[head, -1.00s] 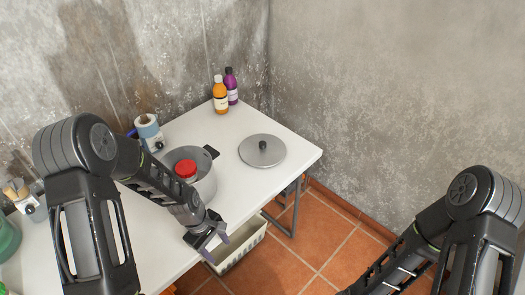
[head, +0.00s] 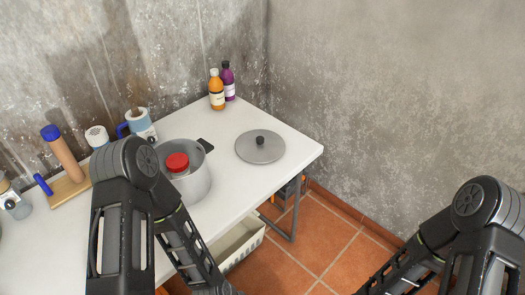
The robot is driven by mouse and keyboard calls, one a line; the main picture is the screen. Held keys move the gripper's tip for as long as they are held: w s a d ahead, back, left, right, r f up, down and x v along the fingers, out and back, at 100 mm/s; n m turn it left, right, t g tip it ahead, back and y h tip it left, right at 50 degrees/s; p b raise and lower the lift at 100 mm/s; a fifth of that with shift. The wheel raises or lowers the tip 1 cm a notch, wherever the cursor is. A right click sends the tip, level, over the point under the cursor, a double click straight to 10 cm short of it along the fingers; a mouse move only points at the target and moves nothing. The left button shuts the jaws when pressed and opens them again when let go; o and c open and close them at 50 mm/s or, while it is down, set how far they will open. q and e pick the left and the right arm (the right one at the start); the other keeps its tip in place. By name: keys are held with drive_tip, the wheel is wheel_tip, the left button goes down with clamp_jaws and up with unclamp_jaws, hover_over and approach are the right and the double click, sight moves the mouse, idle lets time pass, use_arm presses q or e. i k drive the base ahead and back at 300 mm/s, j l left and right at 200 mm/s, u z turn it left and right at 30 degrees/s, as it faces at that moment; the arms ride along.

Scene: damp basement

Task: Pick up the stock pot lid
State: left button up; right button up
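The stock pot lid (head: 276,151) is a flat grey metal disc with a dark knob (head: 260,140). It lies on the white table near the right corner. The grey stock pot (head: 197,183) stands to its left with something red-capped (head: 177,162) inside. My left arm comes down in front of the table, left of the lid, and its gripper is at or below the bottom edge, out of view. My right arm is at the lower right, off the table, and its gripper is out of view too. Nothing touches the lid.
Orange (head: 216,92) and purple (head: 228,80) bottles stand at the table's back corner. A pale bin (head: 240,240) is under the table (head: 232,203). Table around the lid is clear.

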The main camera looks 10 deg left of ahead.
sight(257, 147)
drive_tip(key=i+l, duration=0.8)
drive_tip(key=l, duration=0.15)
